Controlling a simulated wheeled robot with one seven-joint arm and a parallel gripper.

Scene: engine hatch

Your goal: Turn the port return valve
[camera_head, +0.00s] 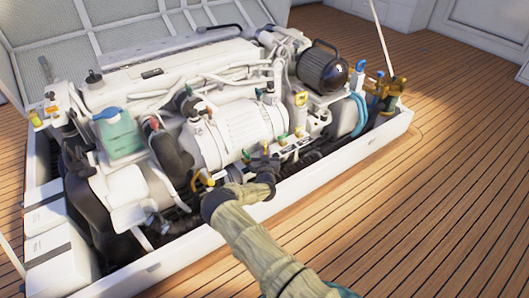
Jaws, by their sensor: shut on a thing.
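A row of small valves with coloured handles stands along the near side of the white engine. No label is readable, so I cannot tell which is the port return valve. My gripper (264,161) is at the left part of this row, shut on a valve handle that its dark jaws mostly hide. My arm comes up from the lower right.
The engine (225,132) fills the open hatch, whose white rim (345,160) runs close beneath my arm. A yellow handle (205,181) is left of my gripper. A black cylinder (322,68) and blue hose (362,112) are at right. The wooden deck (450,170) is clear.

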